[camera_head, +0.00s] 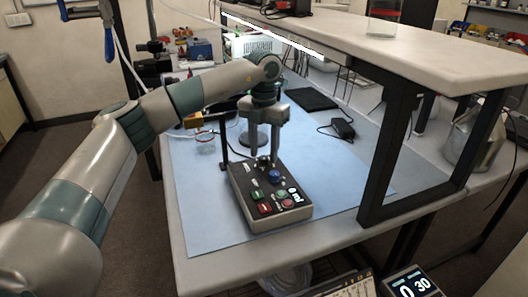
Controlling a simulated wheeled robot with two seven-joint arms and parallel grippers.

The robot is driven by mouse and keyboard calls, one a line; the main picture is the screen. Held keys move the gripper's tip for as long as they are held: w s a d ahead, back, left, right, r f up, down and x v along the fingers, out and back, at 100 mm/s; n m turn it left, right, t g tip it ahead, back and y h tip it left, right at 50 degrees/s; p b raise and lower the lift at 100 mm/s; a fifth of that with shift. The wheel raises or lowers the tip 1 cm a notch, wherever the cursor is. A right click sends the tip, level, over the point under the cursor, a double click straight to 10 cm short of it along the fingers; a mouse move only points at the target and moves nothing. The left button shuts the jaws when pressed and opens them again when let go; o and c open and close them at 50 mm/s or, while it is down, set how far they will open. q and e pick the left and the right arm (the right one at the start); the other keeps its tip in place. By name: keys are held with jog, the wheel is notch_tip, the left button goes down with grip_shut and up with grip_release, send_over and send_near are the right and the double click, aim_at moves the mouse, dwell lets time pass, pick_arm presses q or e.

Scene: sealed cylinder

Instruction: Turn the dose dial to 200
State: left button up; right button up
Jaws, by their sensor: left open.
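A dark control box (242,196) with a sloped top lies on the blue mat. It carries a blue knob (275,176), several red and green buttons and a small white display (294,194) at its right. My left gripper (264,158) points down over the back of the box, fingers apart. A small dark and silver knob shows between or just behind its fingertips. I cannot tell whether the fingers touch it, which knob is the dose dial, or its setting. My right gripper is not in view.
The blue mat (205,218) is clear left of the box. A raised shelf (430,62) with a black post stands at the right. A black adapter (343,128) and a dark pad (304,98) lie behind. A screen (411,285) showing "0" and "30" is at the bottom right.

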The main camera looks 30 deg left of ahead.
aim_at(264, 157)
pick_arm(q)
notch_tip(264, 157, up, 17)
jog(key=b, duration=0.1)
jog(key=shift+f, duration=0.15)
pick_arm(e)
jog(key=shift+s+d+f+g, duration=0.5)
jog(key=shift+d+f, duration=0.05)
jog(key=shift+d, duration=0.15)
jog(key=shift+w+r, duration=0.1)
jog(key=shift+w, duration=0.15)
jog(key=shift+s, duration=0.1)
